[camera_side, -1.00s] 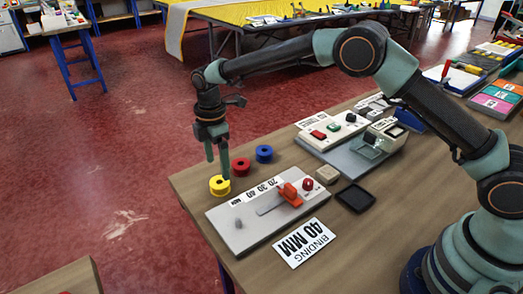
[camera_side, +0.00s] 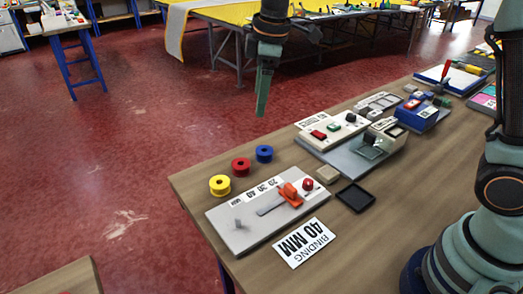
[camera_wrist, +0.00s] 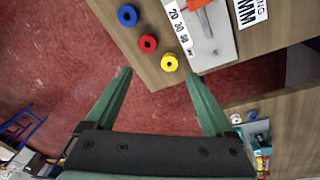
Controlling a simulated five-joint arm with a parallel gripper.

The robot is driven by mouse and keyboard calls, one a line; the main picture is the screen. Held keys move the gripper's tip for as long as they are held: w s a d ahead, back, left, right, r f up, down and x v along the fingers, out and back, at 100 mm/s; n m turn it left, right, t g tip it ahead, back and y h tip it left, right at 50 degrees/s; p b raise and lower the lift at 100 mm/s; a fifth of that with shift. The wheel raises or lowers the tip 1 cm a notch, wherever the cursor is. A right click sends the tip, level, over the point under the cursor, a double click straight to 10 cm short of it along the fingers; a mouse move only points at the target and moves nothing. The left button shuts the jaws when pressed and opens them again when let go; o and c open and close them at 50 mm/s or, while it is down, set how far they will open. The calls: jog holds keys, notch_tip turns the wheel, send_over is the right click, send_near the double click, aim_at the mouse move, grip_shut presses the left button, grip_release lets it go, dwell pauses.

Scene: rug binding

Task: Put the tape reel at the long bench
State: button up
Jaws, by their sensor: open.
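Three tape reels stand in a row on the wooden bench (camera_side: 310,233): yellow (camera_side: 220,186), red (camera_side: 241,167) and blue (camera_side: 264,154). The wrist view also shows the yellow reel (camera_wrist: 169,63), the red reel (camera_wrist: 148,43) and the blue reel (camera_wrist: 127,15). My gripper (camera_side: 262,105) is high above and beyond the bench edge, pointing down. In the wrist view my gripper (camera_wrist: 158,73) has its fingers wide apart, with nothing held between them. A long table with a yellow top (camera_side: 222,14) stands at the back.
A grey plate with a red-orange lever (camera_side: 289,194) lies beside the reels, near a "BINDING 40 MM" card (camera_side: 302,243) and a black tray (camera_side: 355,197). A white control box (camera_side: 333,129) sits further right. Open red floor (camera_side: 120,150) lies left of the bench.

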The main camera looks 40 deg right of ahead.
jog(key=s+d+m+t, duration=0.1)
jog(key=s+d+m, duration=0.4)
jog(key=s, duration=0.3)
jog(key=s+d+m+t, duration=0.2)
jog(key=s+d+m, duration=0.3)
jog(key=s, duration=0.4)
jog(key=shift+s+d+r+m, duration=0.2)
jog(key=shift+d+m, duration=0.2)
jog(key=shift+m, duration=0.2)
